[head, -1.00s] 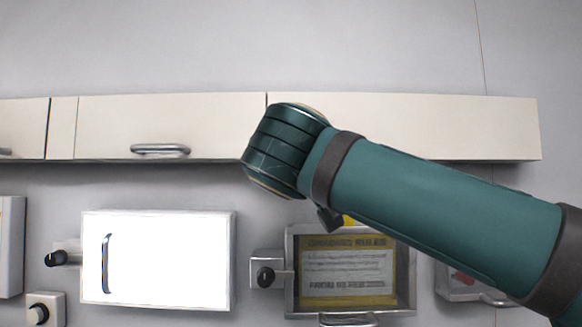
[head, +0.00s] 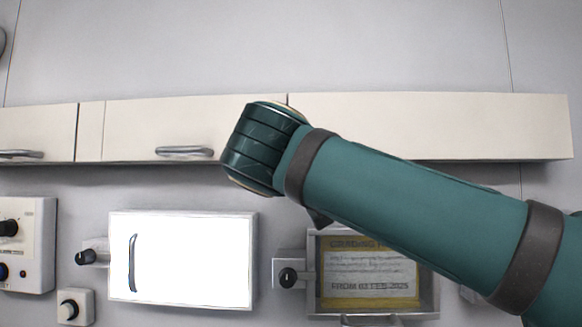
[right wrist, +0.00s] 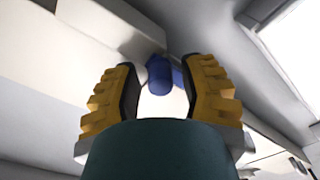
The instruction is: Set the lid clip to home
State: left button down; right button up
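No part is marked as the lid clip. Two small black-knobbed latches are candidates: one (head: 86,257) at the left side of a bright white panel (head: 190,262), one (head: 288,277) at the left side of a framed box (head: 428,290) with a yellow notice (head: 370,291). Both stand on the wall below the cabinets. My right arm crosses the head view, partly covering the framed box; its gripper is hidden there. In the right wrist view my right gripper (right wrist: 165,66) is open. A blue rounded thing (right wrist: 160,75) shows between its fingers; no contact is clear. My left gripper is out of view.
Long cream wall cabinets (head: 430,122) with bar handles run above the panels.

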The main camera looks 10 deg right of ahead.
jog(key=shift+w+a+f, duration=0.1)
jog(key=shift+w+f, duration=0.05)
jog(key=shift+w, duration=0.1)
jog(key=shift+s, duration=0.4)
jog(key=v, duration=1.1)
jog(key=shift+s+a, duration=0.15)
